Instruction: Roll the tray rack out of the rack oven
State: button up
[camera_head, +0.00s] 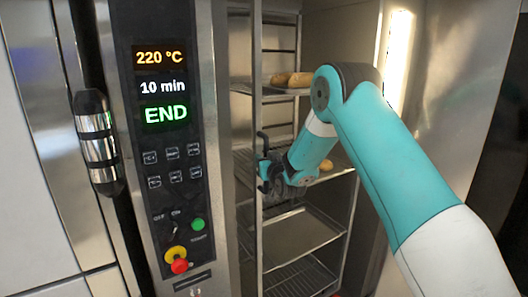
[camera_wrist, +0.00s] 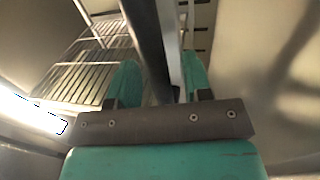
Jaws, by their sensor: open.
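The tray rack (camera_head: 257,210) stands inside the open rack oven. It is a metal frame with wire shelves and trays. A thin dark upright handle (camera_head: 265,143) shows at its left front post. My gripper (camera_head: 264,178) is at this handle, with my arm reaching in from the right. In the wrist view the teal fingers of my gripper (camera_wrist: 160,80) are apart, with a dark bar (camera_wrist: 147,35) and a lighter metal post running between or behind them. Whether the fingers touch the bar cannot be told. The rack's wheels are out of view.
The oven's control panel (camera_head: 165,150) on the left reads 220 °C, 10 min, END. Bread (camera_head: 291,79) lies on an upper tray (camera_head: 270,93). A lower tray (camera_head: 298,236) looks empty. A bright lamp (camera_head: 398,60) lines the right inner wall. A door handle (camera_head: 98,143) stands at far left.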

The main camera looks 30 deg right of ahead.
jog(key=shift+w+d, duration=0.15)
jog(key=shift+w, duration=0.8)
grip_shut()
